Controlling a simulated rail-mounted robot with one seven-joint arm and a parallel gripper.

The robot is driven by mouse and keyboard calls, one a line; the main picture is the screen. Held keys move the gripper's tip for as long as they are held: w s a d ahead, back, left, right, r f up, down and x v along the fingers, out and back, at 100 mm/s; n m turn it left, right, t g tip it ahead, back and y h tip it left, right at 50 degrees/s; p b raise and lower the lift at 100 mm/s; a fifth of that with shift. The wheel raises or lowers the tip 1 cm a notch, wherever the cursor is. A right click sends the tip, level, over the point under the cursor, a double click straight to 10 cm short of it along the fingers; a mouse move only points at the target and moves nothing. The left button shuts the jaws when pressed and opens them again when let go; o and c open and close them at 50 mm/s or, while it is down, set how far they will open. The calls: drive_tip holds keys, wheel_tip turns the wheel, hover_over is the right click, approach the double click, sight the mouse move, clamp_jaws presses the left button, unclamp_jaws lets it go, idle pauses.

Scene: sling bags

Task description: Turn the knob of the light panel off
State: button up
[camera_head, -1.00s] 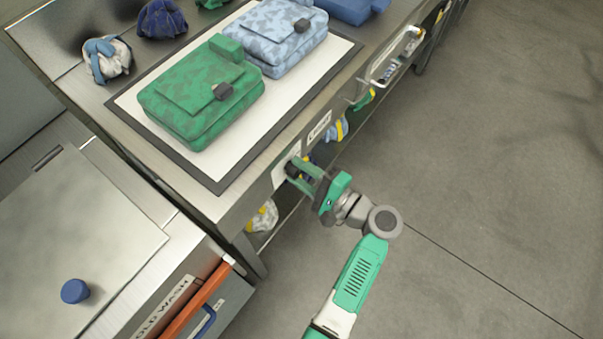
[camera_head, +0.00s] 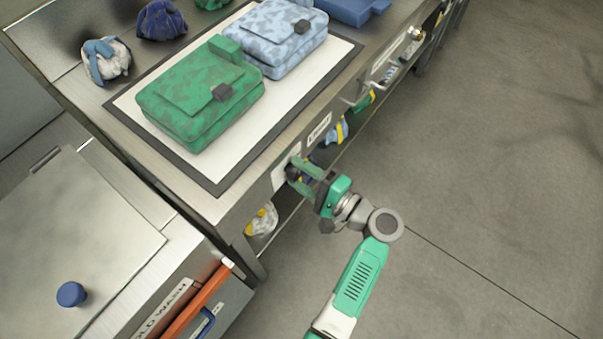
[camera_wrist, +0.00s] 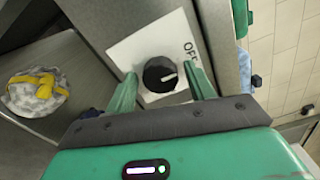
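The light panel (camera_wrist: 125,55) is a white plate on the front of the steel table, with "OFF" printed near its right edge in the wrist view. Its black round knob (camera_wrist: 160,75) has a white pointer mark, which points to the right in that view, below the "OFF" print. My gripper (camera_wrist: 160,84) is open, with one green finger on each side of the knob; I cannot tell whether either finger touches it. In the head view my gripper (camera_head: 300,173) is at the table front, and the knob (camera_head: 291,171) is partly hidden by the fingers.
A green bag (camera_head: 195,95) and a light blue bag (camera_head: 278,38) lie on the framed white mat (camera_head: 265,130). Handles (camera_head: 385,75) stick out farther along the table front. A grey-yellow bundle (camera_wrist: 38,90) lies beneath the table. The floor at right is clear.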

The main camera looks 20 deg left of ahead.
drive_tip(key=p+v, duration=0.2)
drive_tip(key=v, duration=0.5)
drive_tip(key=shift+s+d, duration=0.1)
drive_tip(key=shift+d, duration=0.3)
drive_tip(key=shift+r, duration=0.1)
